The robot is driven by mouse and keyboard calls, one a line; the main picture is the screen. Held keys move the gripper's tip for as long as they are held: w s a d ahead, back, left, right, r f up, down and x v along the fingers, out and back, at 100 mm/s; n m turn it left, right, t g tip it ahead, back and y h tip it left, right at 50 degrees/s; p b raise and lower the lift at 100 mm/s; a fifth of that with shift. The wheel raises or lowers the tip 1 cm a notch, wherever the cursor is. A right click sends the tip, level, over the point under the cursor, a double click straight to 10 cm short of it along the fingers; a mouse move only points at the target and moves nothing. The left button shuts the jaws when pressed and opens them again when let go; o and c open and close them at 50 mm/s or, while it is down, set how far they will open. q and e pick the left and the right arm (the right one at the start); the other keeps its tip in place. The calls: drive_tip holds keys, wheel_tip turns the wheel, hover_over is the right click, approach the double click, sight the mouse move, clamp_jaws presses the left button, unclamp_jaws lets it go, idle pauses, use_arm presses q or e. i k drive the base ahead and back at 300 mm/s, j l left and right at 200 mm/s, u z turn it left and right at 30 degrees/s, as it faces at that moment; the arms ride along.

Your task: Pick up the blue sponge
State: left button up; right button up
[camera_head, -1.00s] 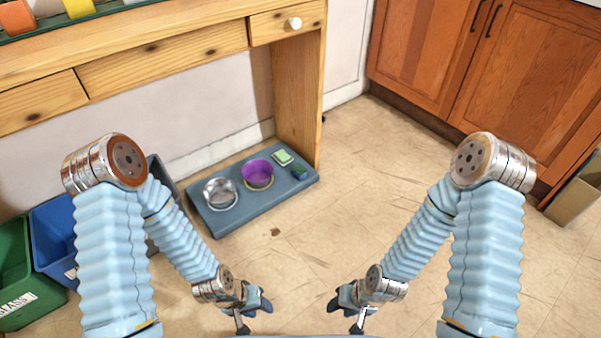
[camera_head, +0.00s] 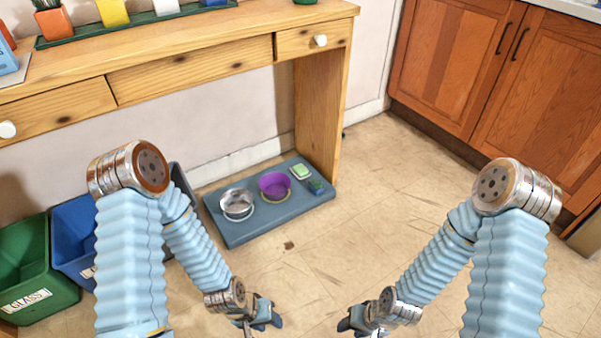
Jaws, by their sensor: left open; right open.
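A small dark blue block with some green on it (camera_head: 316,186), which looks like the blue sponge, lies at the right end of a grey-blue mat (camera_head: 235,233) on the floor. A light green sponge (camera_head: 300,171) lies just behind it, to the left. My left gripper (camera_head: 268,318) is open and seems empty, low in the view in front of the mat. My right gripper (camera_head: 352,320) is open and seems empty, low in the view to the right of it. Both are well apart from the blue block.
A purple bowl (camera_head: 275,186) and a metal bowl (camera_head: 237,205) share the mat. A wooden desk (camera_head: 190,65) stands over its back, with its side panel (camera_head: 318,120) close behind the sponges. Green (camera_head: 35,265) and blue (camera_head: 75,235) bins stand left. Floor at right is clear.

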sight(317, 186)
drive_tip(key=i+l+u, duration=0.3)
drive_tip(key=i+u, duration=0.2)
drive_tip(key=i+l+u, duration=0.6)
drive_tip(key=i, duration=0.45)
